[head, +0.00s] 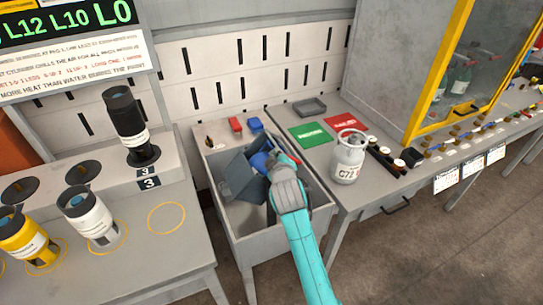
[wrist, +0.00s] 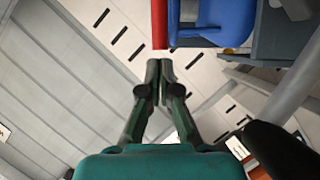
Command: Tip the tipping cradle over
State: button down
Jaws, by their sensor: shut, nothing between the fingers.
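The tipping cradle (head: 238,176) is a blue-grey, plate-sided holder standing at a slant over the grey sink-like basin in the head view. A bright blue part (head: 260,161) shows at its right side, next to my gripper. My gripper (head: 276,160) is at the cradle's right side; its fingertips are partly hidden by my arm there. In the wrist view my gripper (wrist: 158,68) is shut and empty. Ahead of its tips are a red bar (wrist: 159,24), the blue part (wrist: 226,22) and the blue-grey cradle (wrist: 284,32). I cannot tell whether the fingers touch anything.
The grey basin (head: 243,253) stands between two benches. A white gas cylinder (head: 349,158) stands on the right bench near a green card (head: 310,133) and a red card (head: 343,122). Black (head: 125,115), white (head: 92,216) and yellow (head: 25,240) cylinders stand on the left.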

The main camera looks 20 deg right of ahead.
jog(key=d+f+m+y, duration=0.9)
jog(key=d+f+m, duration=0.2)
jog(key=f, duration=0.4)
jog(key=shift+d+m, duration=0.4)
dwell(1.3)
jog(key=shift+a+f, duration=0.1)
jog(key=shift+f, duration=0.05)
dwell(0.4)
